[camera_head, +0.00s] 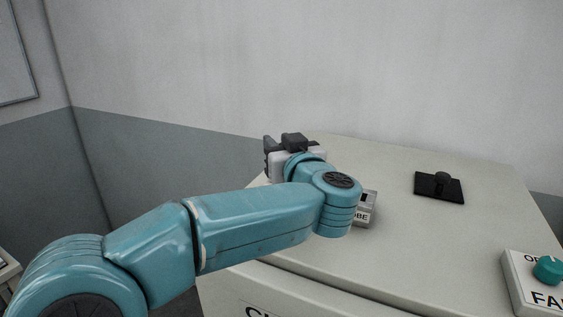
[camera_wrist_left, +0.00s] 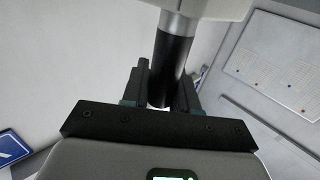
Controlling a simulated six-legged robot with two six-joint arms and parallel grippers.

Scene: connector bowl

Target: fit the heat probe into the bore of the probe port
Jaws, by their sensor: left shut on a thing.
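My left gripper (camera_head: 281,142) is above the far left part of the pale cabinet top, with its arm reaching in from the left. In the left wrist view it is shut on the heat probe (camera_wrist_left: 172,68), a cylinder with a black body and a silver shaft. The silver shaft runs up to a pale body (camera_wrist_left: 216,9) at the top edge; I cannot tell whether it enters it. The head view hides the probe. A small grey block (camera_head: 366,207) with a label ending in "OBE", likely the probe port, is partly hidden behind my wrist; its bore does not show clearly.
The pale cabinet top (camera_head: 420,235) is mostly clear. A black plate with a round knob (camera_head: 439,186) lies at the back right. A white box with a teal knob (camera_head: 525,280) stands at the front right. A wall (camera_head: 350,70) rises behind.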

